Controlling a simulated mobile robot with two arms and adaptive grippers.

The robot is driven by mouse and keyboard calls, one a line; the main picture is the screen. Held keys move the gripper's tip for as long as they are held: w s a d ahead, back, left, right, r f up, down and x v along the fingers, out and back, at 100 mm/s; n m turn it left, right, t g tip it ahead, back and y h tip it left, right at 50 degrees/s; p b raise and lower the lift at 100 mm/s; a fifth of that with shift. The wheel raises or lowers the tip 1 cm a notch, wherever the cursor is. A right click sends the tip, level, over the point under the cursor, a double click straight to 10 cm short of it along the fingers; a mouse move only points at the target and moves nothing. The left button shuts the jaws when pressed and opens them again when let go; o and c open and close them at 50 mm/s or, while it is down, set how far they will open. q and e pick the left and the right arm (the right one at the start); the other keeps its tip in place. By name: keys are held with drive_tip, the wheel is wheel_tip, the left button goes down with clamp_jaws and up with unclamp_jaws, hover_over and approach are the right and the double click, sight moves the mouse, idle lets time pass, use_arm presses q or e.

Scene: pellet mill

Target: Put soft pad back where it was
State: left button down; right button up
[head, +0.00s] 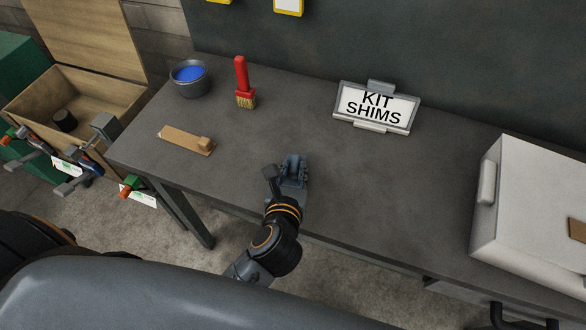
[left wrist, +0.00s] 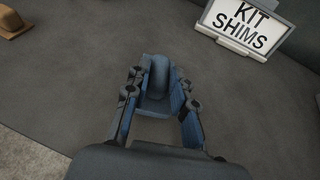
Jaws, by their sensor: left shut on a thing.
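My left gripper (head: 291,172) is over the front middle of the dark workbench (head: 235,150). In the left wrist view the gripper (left wrist: 158,100) has its two fingers shut on a small dark grey-blue piece with a rounded upright part, which I take to be the soft pad (left wrist: 159,77). In the head view the pad is hard to tell apart from the fingers. I cannot tell whether it touches the bench top. My right gripper is not in view.
A KIT SHIMS sign (head: 375,107) stands at the back. A red brush (head: 242,82), a bowl with blue contents (head: 190,80) and a wooden piece with a knob (head: 187,140) are on the left. A white box (head: 530,205) stands right. An open wooden crate (head: 75,97) is beyond the left edge.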

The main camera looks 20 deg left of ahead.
use_arm(q)
drive_tip(key=shift+f+b, duration=0.35)
drive_tip(key=shift+f, duration=0.25)
drive_tip(key=shift+f, duration=0.15)
unclamp_jaws()
idle(0.7)
drive_tip(key=shift+s, duration=0.1)
idle(0.4)
drive_tip(key=shift+s+d, duration=0.2)
drive_tip(key=shift+s, duration=0.9)
drive_tip(key=shift+s+d, duration=0.2)
drive_tip(key=shift+s, duration=0.85)
drive_tip(key=shift+s+d+b, duration=0.2)
drive_tip(key=shift+s+b, duration=0.15)
drive_tip(key=shift+s, duration=0.65)
drive_tip(key=shift+s+d+b, duration=0.2)
drive_tip(key=shift+s+b, duration=0.1)
drive_tip(key=shift+s, duration=0.9)
